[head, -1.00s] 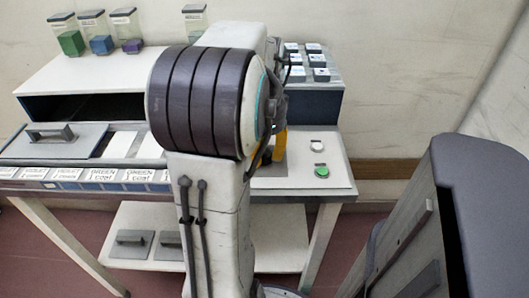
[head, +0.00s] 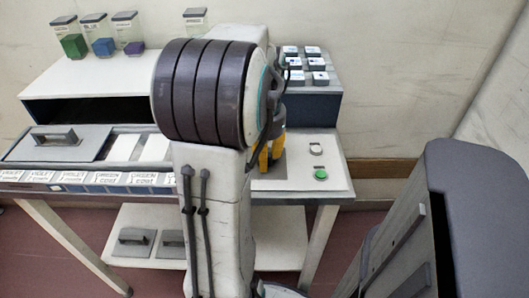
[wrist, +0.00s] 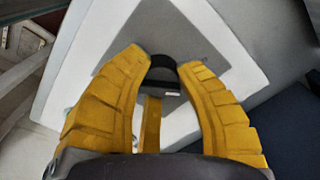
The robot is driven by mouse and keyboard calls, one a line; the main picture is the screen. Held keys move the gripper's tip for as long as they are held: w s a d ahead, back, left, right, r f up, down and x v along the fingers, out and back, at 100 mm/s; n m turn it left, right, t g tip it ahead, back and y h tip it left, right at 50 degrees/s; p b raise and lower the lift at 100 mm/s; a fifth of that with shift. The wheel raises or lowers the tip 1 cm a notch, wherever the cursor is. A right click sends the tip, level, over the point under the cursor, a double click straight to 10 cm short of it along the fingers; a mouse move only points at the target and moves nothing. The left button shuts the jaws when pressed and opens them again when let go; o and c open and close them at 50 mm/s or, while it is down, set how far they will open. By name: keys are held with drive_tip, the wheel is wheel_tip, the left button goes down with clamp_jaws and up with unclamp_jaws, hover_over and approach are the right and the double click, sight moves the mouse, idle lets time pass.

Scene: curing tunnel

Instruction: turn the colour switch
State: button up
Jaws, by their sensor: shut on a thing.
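My gripper (head: 270,155) shows only in part in the head view, its yellow fingers low over the right end of the bench and mostly hidden by my arm. In the wrist view the gripper (wrist: 166,66) has its yellow fingers closed around a dark knob, the colour switch (wrist: 165,60). The knob stands on a grey square plate (wrist: 118,58) set in a pale panel. A small light mark shows just below the knob. The knob's lower part and any setting marks cannot be made out.
A green button (head: 320,175) and a white button (head: 316,149) sit right of my gripper on the bench. Several white blocks (head: 305,62) stand on the dark box behind. Jars (head: 98,38) stand on the back left shelf. A grey cabinet (head: 480,190) is close on the right.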

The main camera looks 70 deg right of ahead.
drive_tip(key=shift+a+f+n+p, duration=0.15)
drive_tip(key=shift+n+p, duration=0.2)
drive_tip(key=shift+n, duration=1.15)
drive_tip(key=o, duration=1.2)
wheel_tip(320, 180, up, 12)
drive_tip(key=shift+r, duration=0.1)
